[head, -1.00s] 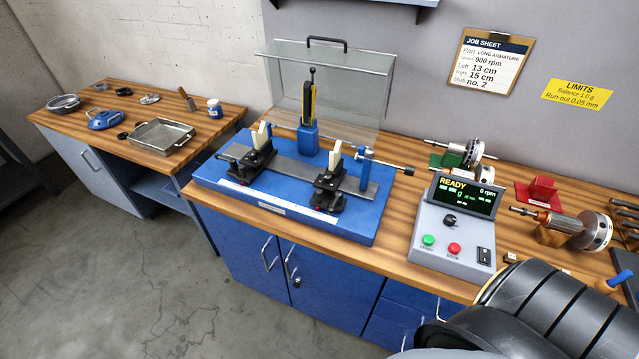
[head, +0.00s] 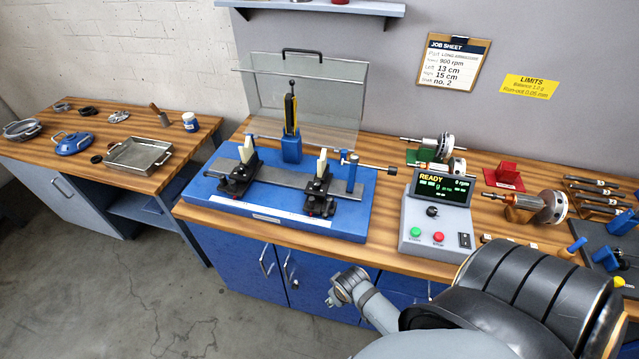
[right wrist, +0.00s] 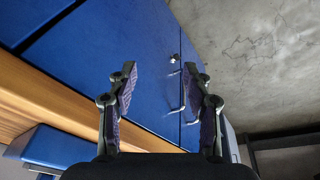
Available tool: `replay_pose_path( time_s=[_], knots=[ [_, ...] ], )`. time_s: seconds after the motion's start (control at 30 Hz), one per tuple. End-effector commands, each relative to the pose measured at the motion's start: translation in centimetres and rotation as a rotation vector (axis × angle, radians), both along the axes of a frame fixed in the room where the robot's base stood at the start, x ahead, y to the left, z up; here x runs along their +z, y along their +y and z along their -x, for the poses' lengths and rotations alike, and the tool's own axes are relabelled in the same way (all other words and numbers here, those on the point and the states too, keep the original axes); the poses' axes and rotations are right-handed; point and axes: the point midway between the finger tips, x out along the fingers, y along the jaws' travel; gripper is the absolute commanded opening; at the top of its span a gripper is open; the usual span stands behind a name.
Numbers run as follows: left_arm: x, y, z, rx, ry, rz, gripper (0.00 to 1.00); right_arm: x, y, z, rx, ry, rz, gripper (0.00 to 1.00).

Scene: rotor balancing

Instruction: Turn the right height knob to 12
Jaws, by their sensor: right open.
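The blue balancing machine (head: 345,225) stands on the wooden bench with two black supports on its grey rail. The right support (head: 318,188) carries a pale upright block. A small dark knob with a hint of red (head: 331,208) shows low at its front; its setting is too small to read. The left support (head: 238,178) looks alike. My right gripper (head: 343,288) is in front of the blue cabinet doors, below the bench top and apart from the machine. In the right wrist view my right gripper (right wrist: 160,75) is open and empty. My left gripper is out of view.
The control box (head: 437,215) reads READY and stands right of the machine. A clear guard (head: 310,95) stands raised behind the supports. A rod on a blue post (head: 353,172) juts right. The bench edge (right wrist: 60,100) lies beside my gripper. The job sheet (head: 453,62) reads right 15 cm.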

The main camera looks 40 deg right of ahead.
Motion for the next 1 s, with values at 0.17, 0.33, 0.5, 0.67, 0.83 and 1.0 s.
replay_pose_path(
  time_s=[0.17,0.33,0.5,0.67,0.83,1.0],
  knots=[
    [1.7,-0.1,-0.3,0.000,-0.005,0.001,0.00,8.6,0.3,-1.2,-0.004,-0.048,0.011,0.50],
    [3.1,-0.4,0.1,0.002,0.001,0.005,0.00,16.4,-1.5,-3.6,-0.089,-0.198,0.068,0.50],
    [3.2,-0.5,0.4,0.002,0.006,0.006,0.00,19.1,-5.2,-8.6,-0.221,-0.472,0.121,0.50],
    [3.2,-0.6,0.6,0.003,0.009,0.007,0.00,20.2,-7.5,-12.7,-0.258,-0.699,0.108,0.50],
    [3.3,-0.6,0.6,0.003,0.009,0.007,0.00,20.7,-8.7,-15.7,-0.233,-0.873,0.046,0.50],
    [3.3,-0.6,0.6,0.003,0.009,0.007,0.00,20.8,-8.8,-16.8,-0.208,-0.940,-0.004,0.50]
  ],
)
